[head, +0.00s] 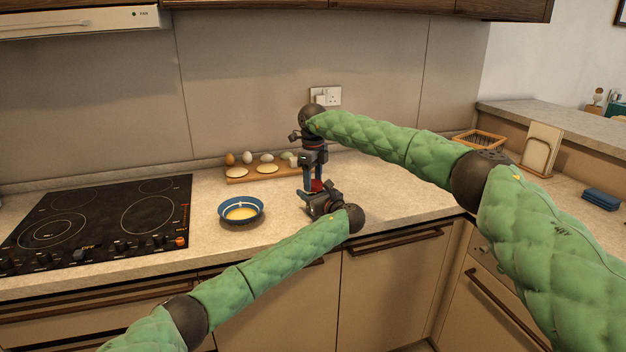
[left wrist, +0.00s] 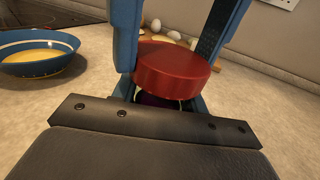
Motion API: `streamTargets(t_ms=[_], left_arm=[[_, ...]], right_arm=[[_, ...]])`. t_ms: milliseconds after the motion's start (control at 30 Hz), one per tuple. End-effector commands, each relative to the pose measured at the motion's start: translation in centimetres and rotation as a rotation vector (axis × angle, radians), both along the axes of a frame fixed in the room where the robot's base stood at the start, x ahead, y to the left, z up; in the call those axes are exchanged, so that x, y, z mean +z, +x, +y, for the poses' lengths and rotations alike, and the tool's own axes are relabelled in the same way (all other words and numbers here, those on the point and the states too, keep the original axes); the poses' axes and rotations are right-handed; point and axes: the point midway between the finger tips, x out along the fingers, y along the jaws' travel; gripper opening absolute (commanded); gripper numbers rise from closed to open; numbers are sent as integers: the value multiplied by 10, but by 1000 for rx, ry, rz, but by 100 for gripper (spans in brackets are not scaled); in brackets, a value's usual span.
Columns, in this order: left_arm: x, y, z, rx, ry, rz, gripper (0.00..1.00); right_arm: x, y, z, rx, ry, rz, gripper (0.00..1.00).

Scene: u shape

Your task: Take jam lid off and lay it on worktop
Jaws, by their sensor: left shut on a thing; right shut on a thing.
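The jam's red lid (left wrist: 172,70) shows large in the left wrist view, between the blue fingers of my right gripper (head: 315,186), which comes down from above and is shut on it. The lid also shows as a small red patch in the head view (head: 317,184). Just below the lid, a dark purple part of the jam jar (left wrist: 155,99) shows between the fingers of my left gripper (head: 310,197), which is shut on the jar low over the worktop (head: 285,222). Most of the jar is hidden, and I cannot tell whether the lid touches it.
A blue bowl (head: 241,210) with yellow contents stands left of my grippers. A wooden board (head: 240,178) with eggs and pale round pieces lies behind. A black hob (head: 95,222) is at the left. The worktop front between hob and grippers is otherwise clear.

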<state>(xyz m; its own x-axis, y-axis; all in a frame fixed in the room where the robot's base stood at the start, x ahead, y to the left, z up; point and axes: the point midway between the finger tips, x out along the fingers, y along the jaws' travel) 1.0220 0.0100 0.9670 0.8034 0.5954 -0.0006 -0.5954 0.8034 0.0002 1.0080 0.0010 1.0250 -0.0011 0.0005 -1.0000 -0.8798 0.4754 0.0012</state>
Motion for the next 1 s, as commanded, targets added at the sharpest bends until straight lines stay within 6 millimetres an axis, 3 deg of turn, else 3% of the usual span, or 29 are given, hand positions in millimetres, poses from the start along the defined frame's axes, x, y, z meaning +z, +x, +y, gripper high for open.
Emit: streamTargets(t_ms=[533, 700, 1000], left_arm=[[-1, -1, 0, 1, 0, 0, 0], [-1, -1, 0, 1, 0, 0, 0], [-1, -1, 0, 2, 0, 0, 0]], right_arm=[[2, 2, -3, 736, -2, -3, 27], [2, 2, -3, 835, -2, -3, 27], [2, 3, -5, 847, -3, -5, 27]])
